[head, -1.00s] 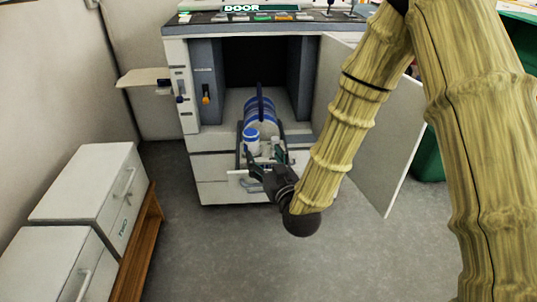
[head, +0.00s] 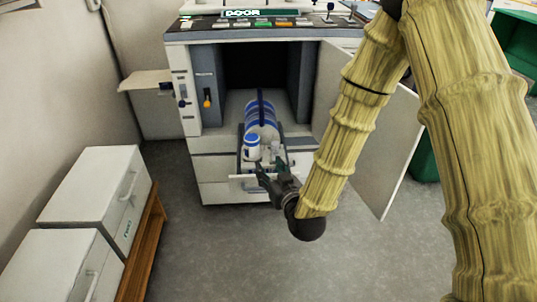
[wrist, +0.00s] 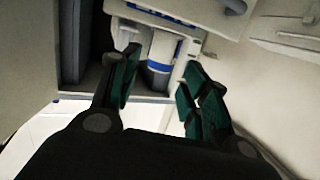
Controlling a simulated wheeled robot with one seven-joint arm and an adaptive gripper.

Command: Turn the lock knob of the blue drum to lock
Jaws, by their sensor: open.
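The blue drum (head: 261,112), a cylinder with blue and white bands, lies in the open bay of the machine. A small white container with a blue top (head: 251,148) stands in front of it, and a small pale part (head: 275,150) is beside that. I cannot tell which part is the lock knob. My gripper (head: 270,172) is open just in front of these parts, over the pulled-out tray. In the wrist view, a white cylinder with blue bands (wrist: 161,52) shows beyond and between the open green-padded fingers (wrist: 158,88). Nothing is between the pads.
The machine's door (head: 385,150) stands open at the right, beside my arm. An orange lever (head: 207,98) is on the left panel. White drawer cabinets (head: 95,190) stand on a wooden base at the left. The grey floor in front is clear.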

